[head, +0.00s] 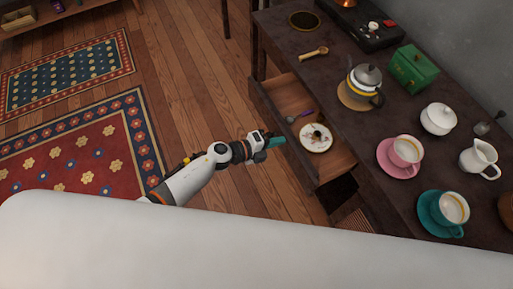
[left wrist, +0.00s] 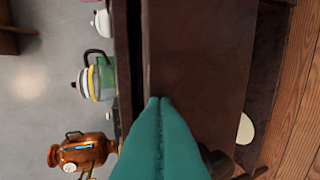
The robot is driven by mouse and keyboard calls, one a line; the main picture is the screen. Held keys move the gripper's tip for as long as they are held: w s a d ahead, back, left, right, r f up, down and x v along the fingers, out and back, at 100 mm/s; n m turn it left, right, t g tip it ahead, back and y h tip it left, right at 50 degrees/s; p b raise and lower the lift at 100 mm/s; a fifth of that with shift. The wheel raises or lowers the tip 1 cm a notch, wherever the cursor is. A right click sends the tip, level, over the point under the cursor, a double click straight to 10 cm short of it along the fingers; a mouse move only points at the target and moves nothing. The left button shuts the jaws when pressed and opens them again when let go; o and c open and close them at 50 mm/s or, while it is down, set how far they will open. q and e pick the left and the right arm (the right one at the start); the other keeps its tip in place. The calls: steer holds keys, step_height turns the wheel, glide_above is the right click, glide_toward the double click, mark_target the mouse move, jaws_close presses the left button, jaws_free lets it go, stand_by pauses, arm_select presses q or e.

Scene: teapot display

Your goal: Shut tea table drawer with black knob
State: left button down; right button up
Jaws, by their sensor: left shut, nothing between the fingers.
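The tea table drawer (head: 335,160) stands pulled out from the dark tea table (head: 335,50) in the head view. It holds a white plate (head: 311,146) with a small dark item on it and a purple-handled utensil (head: 303,115). My left gripper (head: 281,141) has teal fingers, shut and empty, by the drawer's outer front side. In the left wrist view the shut fingertips (left wrist: 158,101) appear against or very close to a broad brown wooden panel (left wrist: 200,55); contact is unclear. I cannot make out the black knob clearly. My right gripper is out of view.
On the table top are a teapot (head: 366,80), a green box (head: 413,68), a pink cup (head: 405,151), a teal saucer (head: 428,213), a white jug (head: 480,157) and a sugar bowl (head: 438,119). Rugs (head: 80,150) lie on the floor at left; bare floor borders the drawer.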

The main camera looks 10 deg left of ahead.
arm_select(q)
steer(key=w+d, duration=0.2)
steer(key=d, duration=0.1)
steer(key=w+d+b, duration=0.1)
steer(key=w+d, duration=0.1)
steer(key=d, duration=0.1)
steer(key=w+d+b, duration=0.1)
steer(key=w+d, duration=0.1)
steer(key=d, duration=0.2)
steer(key=shift+w, duration=0.35)
steer(key=shift+a, duration=0.1)
